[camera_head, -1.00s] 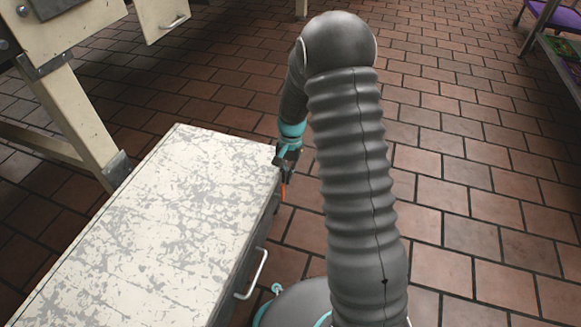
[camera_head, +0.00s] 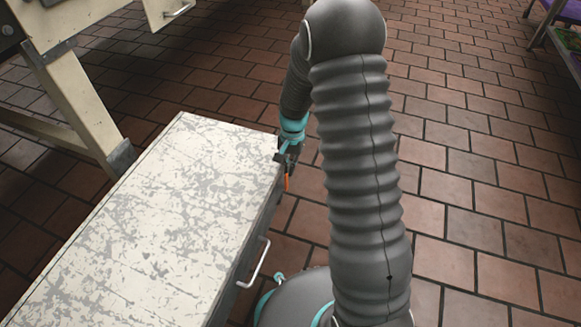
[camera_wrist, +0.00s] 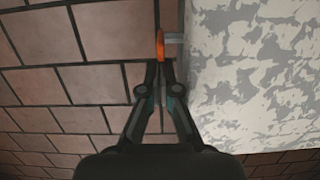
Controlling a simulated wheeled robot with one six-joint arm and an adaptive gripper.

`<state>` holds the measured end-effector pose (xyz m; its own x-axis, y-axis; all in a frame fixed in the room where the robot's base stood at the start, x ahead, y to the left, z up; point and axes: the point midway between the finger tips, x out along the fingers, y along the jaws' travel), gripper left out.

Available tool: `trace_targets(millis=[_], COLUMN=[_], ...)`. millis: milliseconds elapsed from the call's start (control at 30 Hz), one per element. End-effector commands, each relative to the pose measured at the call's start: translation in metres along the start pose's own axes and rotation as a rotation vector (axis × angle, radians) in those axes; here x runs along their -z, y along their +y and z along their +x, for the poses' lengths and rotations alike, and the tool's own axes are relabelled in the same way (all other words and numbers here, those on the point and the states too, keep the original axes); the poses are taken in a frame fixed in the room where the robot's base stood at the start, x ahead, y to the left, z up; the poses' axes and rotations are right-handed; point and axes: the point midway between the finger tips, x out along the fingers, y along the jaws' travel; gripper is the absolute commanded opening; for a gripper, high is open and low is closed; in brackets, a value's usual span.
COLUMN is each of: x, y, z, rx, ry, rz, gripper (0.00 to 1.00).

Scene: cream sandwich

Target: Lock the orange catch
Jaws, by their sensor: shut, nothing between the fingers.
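The orange catch (camera_head: 286,183) is on the side of the worn white-topped cabinet (camera_head: 170,220), near its far right corner. In the wrist view the orange catch (camera_wrist: 160,45) stands upright beside the cabinet edge, on a short grey stem. My gripper (camera_head: 287,160) is beside that corner, just by the catch. In the wrist view my gripper (camera_wrist: 160,68) is shut with its fingertips at the lower end of the catch. I cannot tell whether they touch it. Nothing is held between the fingers.
A metal drawer handle (camera_head: 254,263) sticks out from the same cabinet side, nearer me. A cream wooden frame (camera_head: 75,95) stands at the upper left. A shelf with purple items (camera_head: 560,20) is at the upper right. The brick-tiled floor (camera_head: 470,200) on the right is clear.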

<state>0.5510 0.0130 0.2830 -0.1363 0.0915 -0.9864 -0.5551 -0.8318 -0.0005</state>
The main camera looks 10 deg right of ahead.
Motion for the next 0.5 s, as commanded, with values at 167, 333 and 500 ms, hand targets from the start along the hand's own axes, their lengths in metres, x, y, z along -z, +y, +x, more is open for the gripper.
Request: trace_targets(millis=[167,333,500], x=[-0.004,-0.01,-0.019], y=[0.0,-0.001,-0.002], z=[-0.001,-0.001,-0.002], rx=[-0.001,-0.001,-0.001], ry=[0.041,0.055,0.054], rz=[-0.002,-0.001,-0.002], gripper=[0.0,0.0,0.0])
